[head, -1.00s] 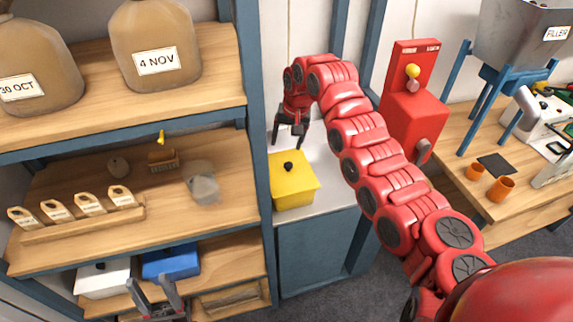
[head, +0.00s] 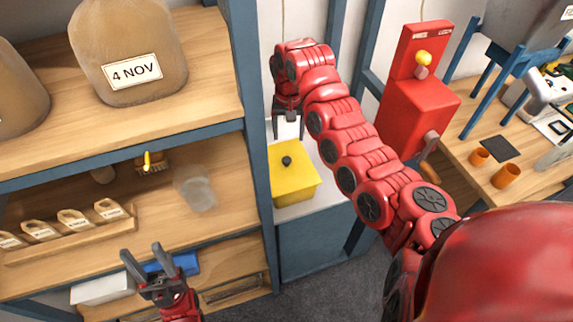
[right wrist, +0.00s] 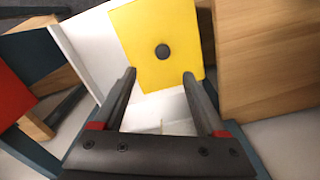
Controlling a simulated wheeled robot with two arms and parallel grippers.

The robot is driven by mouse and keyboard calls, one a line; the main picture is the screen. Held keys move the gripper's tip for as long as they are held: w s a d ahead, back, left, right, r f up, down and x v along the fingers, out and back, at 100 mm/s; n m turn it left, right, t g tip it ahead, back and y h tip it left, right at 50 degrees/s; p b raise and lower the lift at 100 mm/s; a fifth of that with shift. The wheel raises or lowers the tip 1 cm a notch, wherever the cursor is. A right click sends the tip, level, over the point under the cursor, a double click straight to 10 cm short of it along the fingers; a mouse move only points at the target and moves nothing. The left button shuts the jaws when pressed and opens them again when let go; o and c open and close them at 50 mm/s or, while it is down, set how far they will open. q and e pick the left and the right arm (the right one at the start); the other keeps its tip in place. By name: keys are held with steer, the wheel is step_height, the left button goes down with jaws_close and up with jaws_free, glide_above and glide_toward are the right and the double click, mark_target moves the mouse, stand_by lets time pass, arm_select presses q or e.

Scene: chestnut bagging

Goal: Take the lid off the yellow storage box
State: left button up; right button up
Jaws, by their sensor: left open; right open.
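The yellow storage box (head: 295,187) stands on a white counter beside the shelf, with its yellow lid (head: 300,172) on and a dark round knob (head: 287,160) on top. In the right wrist view the lid (right wrist: 150,35) and knob (right wrist: 162,51) lie just beyond the fingertips. My right gripper (head: 288,128) is open and empty, above and behind the box; its fingers (right wrist: 160,75) also show in the right wrist view, apart from the knob. My left gripper (head: 150,254) is open and empty, low in front of the lower shelf.
A wooden shelf (head: 200,225) with jars, tags and a glass stands left of the box, its blue post (head: 255,150) close by. A red machine (head: 412,115) stands to the right. A blue box (head: 185,264) and a white box (head: 100,288) sit on the lower shelf.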

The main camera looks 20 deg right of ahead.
steer(key=p, duration=0.2)
glide_above(287, 159)
steer(key=f, duration=0.4)
steer(key=shift+s+d+f, duration=0.15)
steer(key=shift+d+f, duration=0.05)
steer(key=shift+f, duration=0.65)
steer(key=shift+a+f+p, duration=0.1)
steer(key=shift+f+p, duration=0.1)
steer(key=shift+p, duration=0.3)
steer(key=f+p, duration=0.2)
steer(key=f, duration=0.2)
steer(key=shift+a+f, duration=0.15)
steer(key=shift+a, duration=0.05)
steer(key=shift+f, duration=0.3)
jaws_close()
